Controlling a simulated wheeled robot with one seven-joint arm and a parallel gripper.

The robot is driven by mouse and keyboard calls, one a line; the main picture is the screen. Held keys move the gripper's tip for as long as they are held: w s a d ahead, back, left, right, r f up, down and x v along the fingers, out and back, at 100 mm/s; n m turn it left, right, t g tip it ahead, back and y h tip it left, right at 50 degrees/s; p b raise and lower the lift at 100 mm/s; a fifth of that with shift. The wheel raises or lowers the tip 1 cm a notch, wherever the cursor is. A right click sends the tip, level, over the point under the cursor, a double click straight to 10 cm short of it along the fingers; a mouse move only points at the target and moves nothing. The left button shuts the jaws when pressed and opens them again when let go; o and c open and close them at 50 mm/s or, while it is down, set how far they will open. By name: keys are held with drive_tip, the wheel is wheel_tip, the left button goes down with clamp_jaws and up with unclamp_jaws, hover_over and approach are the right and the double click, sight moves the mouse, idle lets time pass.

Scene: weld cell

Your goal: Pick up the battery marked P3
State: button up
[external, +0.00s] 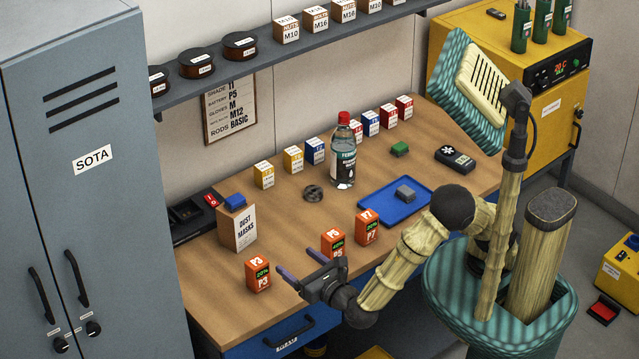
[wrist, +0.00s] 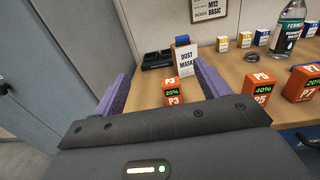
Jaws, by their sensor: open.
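The orange battery marked P3 (external: 258,275) stands upright near the front left of the wooden bench, with a green 20% display. In the wrist view the P3 battery (wrist: 172,92) shows ahead, between the two purple fingers and beyond them. My gripper (external: 298,270) is open and empty, to the right of P3 in the external view and apart from it. In the wrist view my gripper (wrist: 163,88) has its fingers spread wide. The orange battery P5 (external: 333,243) and the orange battery P7 (external: 367,228) stand to the right of P3.
A dust masks box (external: 238,226) stands behind P3. A blue tray (external: 375,212) with a grey block, a bottle (external: 343,160) and a dark coil (external: 313,193) are farther back. A grey locker (external: 85,200) borders the bench's left side. The bench left of P3 is clear.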

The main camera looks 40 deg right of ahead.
approach(262, 277)
drive_tip(key=s, duration=0.5)
drive_tip(key=shift+s+f, duration=0.1)
drive_tip(key=shift+s, duration=0.05)
drive_tip(key=w+p, duration=0.2)
drive_tip(key=w, duration=1)
drive_tip(key=shift+w+a+p, duration=0.15)
drive_tip(key=shift+a+p, duration=0.05)
drive_tip(key=shift+p, duration=0.2)
